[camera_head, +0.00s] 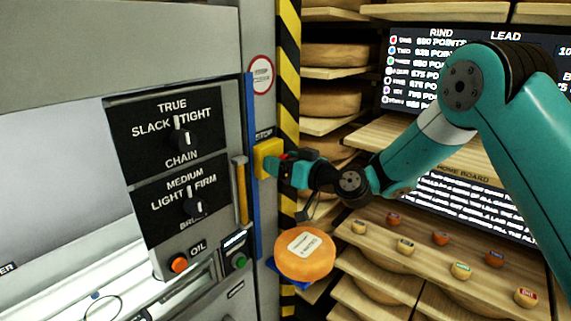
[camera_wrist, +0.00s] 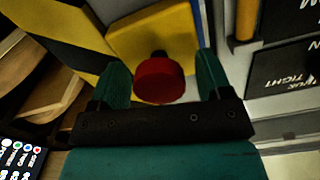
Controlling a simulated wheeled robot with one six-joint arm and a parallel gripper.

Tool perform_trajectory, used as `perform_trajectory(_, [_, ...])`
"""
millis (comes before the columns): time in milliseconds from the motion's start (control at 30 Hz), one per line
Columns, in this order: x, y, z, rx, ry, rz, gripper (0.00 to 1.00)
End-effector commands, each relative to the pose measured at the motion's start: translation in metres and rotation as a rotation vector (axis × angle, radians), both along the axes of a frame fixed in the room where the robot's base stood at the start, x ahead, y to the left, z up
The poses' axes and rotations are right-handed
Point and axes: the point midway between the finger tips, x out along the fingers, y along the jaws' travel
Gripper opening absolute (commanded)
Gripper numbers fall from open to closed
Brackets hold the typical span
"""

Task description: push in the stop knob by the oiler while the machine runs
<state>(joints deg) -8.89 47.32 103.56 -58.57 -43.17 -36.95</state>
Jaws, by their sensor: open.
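The stop knob is a red round button (camera_wrist: 159,80) on a yellow box (camera_wrist: 122,38), seen in the wrist view between my fingers. In the head view the yellow box (camera_head: 266,158) sits under a STOP label on the machine's edge, and my gripper (camera_head: 283,169) is right at it, hiding most of the knob. In the wrist view my gripper (camera_wrist: 163,84) is open, one finger on each side of the red knob. I cannot tell whether either finger touches it. An orange-red button (camera_head: 179,264) sits beside the OIL label on the machine's panel.
A panel with CHAIN and BRUSH dials (camera_head: 180,138) is left of the box. A yellow handle (camera_head: 240,190) and blue strip (camera_head: 252,170) stand close by. An orange cheese wheel (camera_head: 304,254) lies below my gripper. Shelves of cheese (camera_head: 330,98) fill the right.

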Motion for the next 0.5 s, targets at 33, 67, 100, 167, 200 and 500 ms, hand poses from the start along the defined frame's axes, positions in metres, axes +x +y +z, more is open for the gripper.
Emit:
perform_trajectory(33, [-0.001,-0.001,-0.001,0.000,0.000,0.000,0.71])
perform_trajectory(67, [-0.001,-0.002,-0.001,0.000,0.002,-0.001,0.71])
perform_trajectory(100, [-0.003,-0.004,-0.002,0.000,0.002,-0.001,0.71])
perform_trajectory(167, [-0.007,-0.009,-0.003,0.000,0.002,-0.001,0.71])
perform_trajectory(200, [-0.011,-0.014,-0.004,0.000,0.002,-0.002,0.71])
perform_trajectory(500, [-0.061,-0.068,-0.008,0.000,0.000,-0.007,0.71])
